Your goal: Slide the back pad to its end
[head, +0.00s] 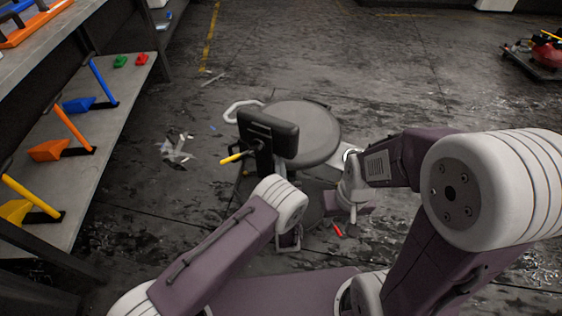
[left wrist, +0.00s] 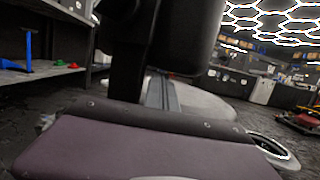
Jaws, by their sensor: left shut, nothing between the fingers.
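The back pad (head: 268,132) is a dark, upright, rounded pad on a black post at the left edge of a round grey stool seat (head: 308,125). In the left wrist view the back pad (left wrist: 185,35) fills the top middle, close to the camera, with its post (left wrist: 130,65) beside it. My left gripper (head: 290,239) is low in front of the stool, mostly hidden behind my arm's white joint; it is shut and empty. My right gripper (head: 362,209) is low at the stool's front right; its fingers are not clear.
A yellow handle (head: 232,158) sticks out left of the post. A shelf (head: 105,125) with colored squeegee-like tools stands at the left. Scraps (head: 176,147) and a small red item (head: 337,229) lie on the floor. A red machine (head: 545,52) is far right.

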